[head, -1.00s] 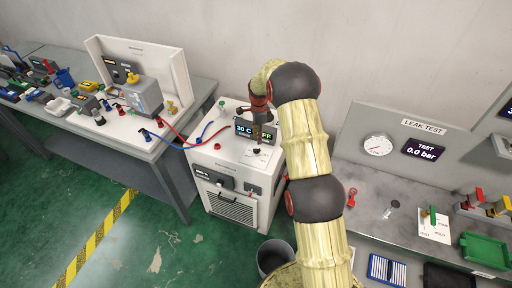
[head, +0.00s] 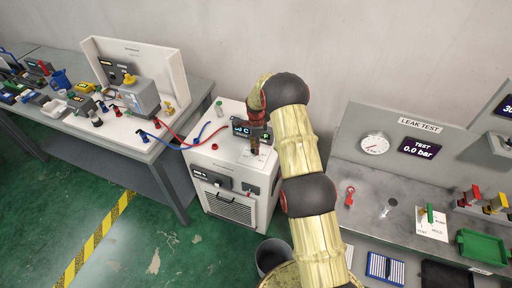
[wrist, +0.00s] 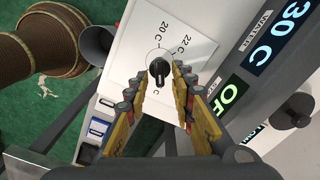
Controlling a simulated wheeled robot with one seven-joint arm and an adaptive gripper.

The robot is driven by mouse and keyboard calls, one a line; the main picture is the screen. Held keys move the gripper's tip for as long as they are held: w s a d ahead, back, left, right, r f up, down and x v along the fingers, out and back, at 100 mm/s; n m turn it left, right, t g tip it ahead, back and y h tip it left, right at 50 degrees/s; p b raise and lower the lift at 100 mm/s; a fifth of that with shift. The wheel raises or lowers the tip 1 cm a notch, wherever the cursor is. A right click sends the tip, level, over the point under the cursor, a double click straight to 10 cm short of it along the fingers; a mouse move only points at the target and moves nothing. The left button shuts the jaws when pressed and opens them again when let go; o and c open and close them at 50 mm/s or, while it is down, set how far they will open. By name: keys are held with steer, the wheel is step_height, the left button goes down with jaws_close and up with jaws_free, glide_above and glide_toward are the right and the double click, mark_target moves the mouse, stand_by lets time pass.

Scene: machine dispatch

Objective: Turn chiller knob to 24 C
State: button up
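The chiller (head: 226,168) is a white cabinet in the middle of the head view. Its black knob (wrist: 158,72) sits on a white dial plate (wrist: 190,28) with printed marks "20 C" and "22 C"; other marks are not readable. My gripper (wrist: 161,78) is open, with one yellow-and-grey finger on each side of the knob. I cannot tell whether either finger touches it. The chiller display (wrist: 270,45) reads 30 C, with "OF" visible beside it. In the head view my gripper (head: 256,142) is over the chiller top and hides the knob and part of the display.
A second dark knob (wrist: 293,110) is at the right in the wrist view. Red and blue hoses (head: 178,144) run from the chiller to the left bench (head: 170,125). The leak-test bench (head: 375,210) stands to the right. A dark bin (head: 272,256) is on the floor.

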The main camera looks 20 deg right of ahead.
jaws_close()
steer(key=shift+n, duration=0.3)
stand_by(0.3)
steer(key=n+b, duration=0.2)
steer(key=n, duration=0.1)
steer(key=n+b, duration=0.1)
steer(key=n, duration=0.1)
steer(key=shift+w, duration=0.25)
steer(key=n, duration=0.3)
steer(key=n+b, duration=0.1)
steer(key=n, duration=0.2)
steer(key=shift+w+a, duration=0.1)
steer(key=shift+w, duration=0.1)
steer(key=shift+r, duration=0.1)
steer(key=shift+o, duration=0.7)
jaws_free()
